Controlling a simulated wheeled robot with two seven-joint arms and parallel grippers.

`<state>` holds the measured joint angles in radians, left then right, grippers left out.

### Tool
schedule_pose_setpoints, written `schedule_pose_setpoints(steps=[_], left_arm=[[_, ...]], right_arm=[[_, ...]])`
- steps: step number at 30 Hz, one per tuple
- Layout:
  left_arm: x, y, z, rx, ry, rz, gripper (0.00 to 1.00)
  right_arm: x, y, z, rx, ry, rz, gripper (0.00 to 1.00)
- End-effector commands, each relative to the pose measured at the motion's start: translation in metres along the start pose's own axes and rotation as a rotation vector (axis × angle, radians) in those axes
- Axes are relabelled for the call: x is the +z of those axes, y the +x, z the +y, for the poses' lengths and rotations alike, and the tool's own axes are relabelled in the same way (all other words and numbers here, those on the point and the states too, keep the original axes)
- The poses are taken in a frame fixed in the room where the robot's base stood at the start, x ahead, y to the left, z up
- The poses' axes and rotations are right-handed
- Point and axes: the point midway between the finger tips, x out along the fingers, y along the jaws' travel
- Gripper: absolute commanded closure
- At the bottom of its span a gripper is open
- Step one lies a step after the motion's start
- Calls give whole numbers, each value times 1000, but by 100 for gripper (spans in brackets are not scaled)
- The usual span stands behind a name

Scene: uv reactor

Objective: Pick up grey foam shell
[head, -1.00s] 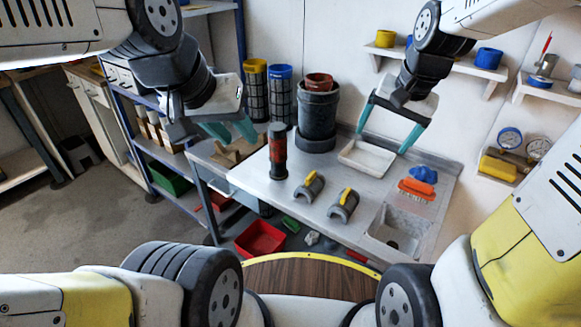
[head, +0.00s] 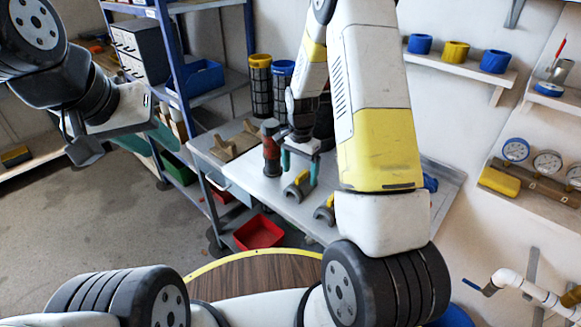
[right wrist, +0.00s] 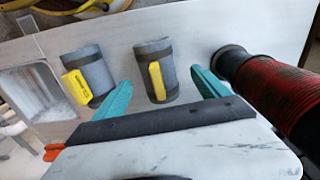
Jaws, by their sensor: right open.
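Two grey foam shells with yellow handles lie on the workbench, arched side up. In the head view the left one (head: 299,189) is under my right gripper (head: 300,172), and the other (head: 324,213) is partly hidden by my right arm. In the right wrist view my right gripper (right wrist: 160,82) is open and empty. Its teal fingers stand either side of the nearer shell (right wrist: 165,64), apparently above it and not closed on it. The other shell (right wrist: 92,75) lies to the left. My left gripper (head: 150,140) hangs left of the bench; its finger gap is unclear.
A dark red-banded cylinder (head: 271,150) stands beside the nearer shell; it also shows in the right wrist view (right wrist: 275,85), close to the right finger. A sink (right wrist: 32,92) lies left of the shells. A red bin (head: 258,232) is below the bench.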

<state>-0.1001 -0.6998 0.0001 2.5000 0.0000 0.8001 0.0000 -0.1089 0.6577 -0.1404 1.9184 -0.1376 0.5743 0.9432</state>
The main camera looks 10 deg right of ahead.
Motion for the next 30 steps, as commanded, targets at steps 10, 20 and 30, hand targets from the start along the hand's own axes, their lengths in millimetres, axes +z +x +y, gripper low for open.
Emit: schedule_pose_setpoints(steps=[10,20,30], left_arm=[[0,0,0,0,0,0,64],[0,0,0,0,0,0,64],[0,0,0,0,0,0,64]], right_arm=[[-3,45,4,1,-1,-1,15],[-3,47,3,0,-1,0,29],[-3,46,3,0,-1,0,95]])
